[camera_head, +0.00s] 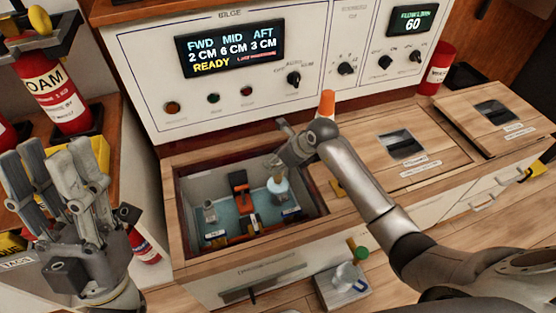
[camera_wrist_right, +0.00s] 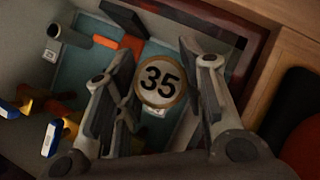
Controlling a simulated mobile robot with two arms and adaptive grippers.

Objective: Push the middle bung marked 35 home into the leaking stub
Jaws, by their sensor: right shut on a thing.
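The bung marked 35 (camera_wrist_right: 160,80) shows its round, pale, numbered end between the fingers of my right gripper (camera_wrist_right: 158,100) in the right wrist view. In the head view my right gripper (camera_head: 275,165) reaches down into the open bilge well, fingers pointing down, shut on the bung. A pale, rounded piece (camera_head: 278,187) shows just below the fingertips. The stub under the bung is hidden, so I cannot tell how deep the bung sits. My left gripper (camera_head: 60,165) is open and empty, fingers spread, at the far left, away from the well.
The well (camera_head: 185,205) has wooden rims and holds a grey stub (camera_head: 209,212) and an orange-and-black fitting (camera_head: 240,190). The bilge panel (camera_head: 230,55) reads FWD 2, MID 6, AFT 3 CM. An orange cone (camera_head: 326,103) stands behind my right arm. A green-topped item (camera_head: 361,253) is below in front.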

